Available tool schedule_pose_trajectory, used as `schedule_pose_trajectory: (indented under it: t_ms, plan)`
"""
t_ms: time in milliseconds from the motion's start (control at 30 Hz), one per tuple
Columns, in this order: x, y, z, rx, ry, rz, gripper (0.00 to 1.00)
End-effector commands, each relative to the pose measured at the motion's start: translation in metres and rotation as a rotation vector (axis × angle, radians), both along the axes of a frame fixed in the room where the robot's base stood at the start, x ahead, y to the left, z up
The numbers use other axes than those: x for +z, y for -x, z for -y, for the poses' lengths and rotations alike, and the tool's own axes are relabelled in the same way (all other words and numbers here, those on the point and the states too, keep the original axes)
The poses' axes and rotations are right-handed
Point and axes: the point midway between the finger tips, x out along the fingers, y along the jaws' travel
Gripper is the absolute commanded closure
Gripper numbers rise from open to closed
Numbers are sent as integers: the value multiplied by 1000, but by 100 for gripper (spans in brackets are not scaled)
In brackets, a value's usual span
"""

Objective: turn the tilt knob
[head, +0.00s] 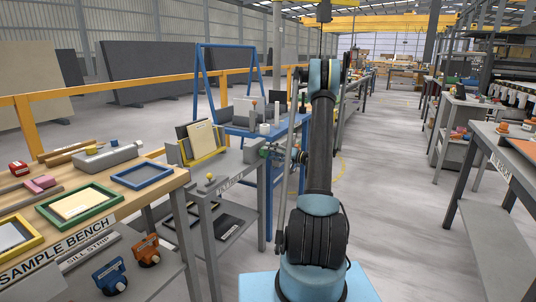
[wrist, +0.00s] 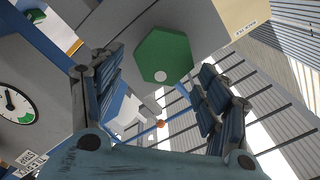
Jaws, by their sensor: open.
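A green hexagonal knob (wrist: 163,56) with a white dot on its face shows in the wrist view. It lies ahead of my gripper (wrist: 161,72), between the two blue padded fingers in the picture. The fingers are spread wide. I see no contact between them and the knob; the depth gap is hard to judge. I cannot read a name on the knob. In the head view my gripper is small and partly hidden by my arm, by the blue-framed stand (head: 249,131).
A dial gauge (wrist: 15,104) with a green sector is left of the knob in the wrist view. In the head view, a grey cart (head: 232,165) and the wooden sample bench (head: 140,192) stand left. A grey table (head: 496,150) stands right. The aisle between is open.

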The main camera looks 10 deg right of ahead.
Motion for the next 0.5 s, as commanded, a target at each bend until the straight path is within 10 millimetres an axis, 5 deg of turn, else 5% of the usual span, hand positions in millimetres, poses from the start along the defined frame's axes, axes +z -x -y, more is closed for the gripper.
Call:
schedule_pose_trajectory:
  t_ms: [200, 500]
  plan:
    - [-1, 26, 36, -4, 0, -1, 31]
    - [-1, 47, 65, -2, 0, -1, 31]
